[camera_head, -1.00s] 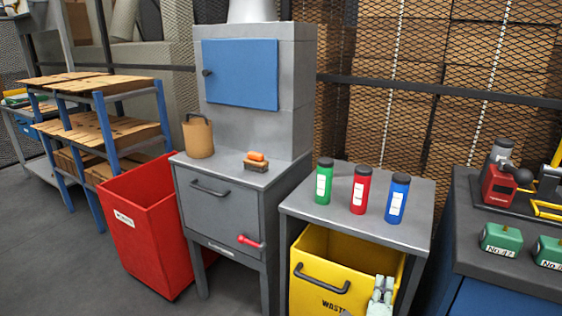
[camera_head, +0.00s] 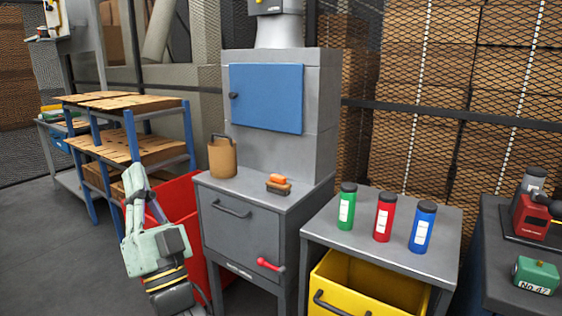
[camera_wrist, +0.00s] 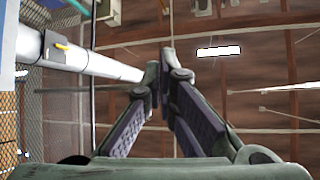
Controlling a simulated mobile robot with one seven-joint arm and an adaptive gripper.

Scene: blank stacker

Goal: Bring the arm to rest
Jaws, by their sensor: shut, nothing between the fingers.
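My gripper (camera_head: 133,172) points upward at the left in the head view, in front of the red bin (camera_head: 182,200). It is shut and empty. In the wrist view its two dark fingers (camera_wrist: 165,70) meet at their tips. Behind them are the ceiling, its beams and a white pipe (camera_wrist: 90,58), so the wrist camera faces up. The gripper's pale green body hides part of the red bin.
A grey cabinet (camera_head: 228,238) with a blue door (camera_head: 267,98) stands right of my gripper, carrying a tan container (camera_head: 222,158) and a brush (camera_head: 279,185). Green, red and blue bottles stand on a grey table (camera_head: 400,258) over a yellow bin (camera_head: 372,285). A blue-framed rack (camera_head: 132,138) is behind.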

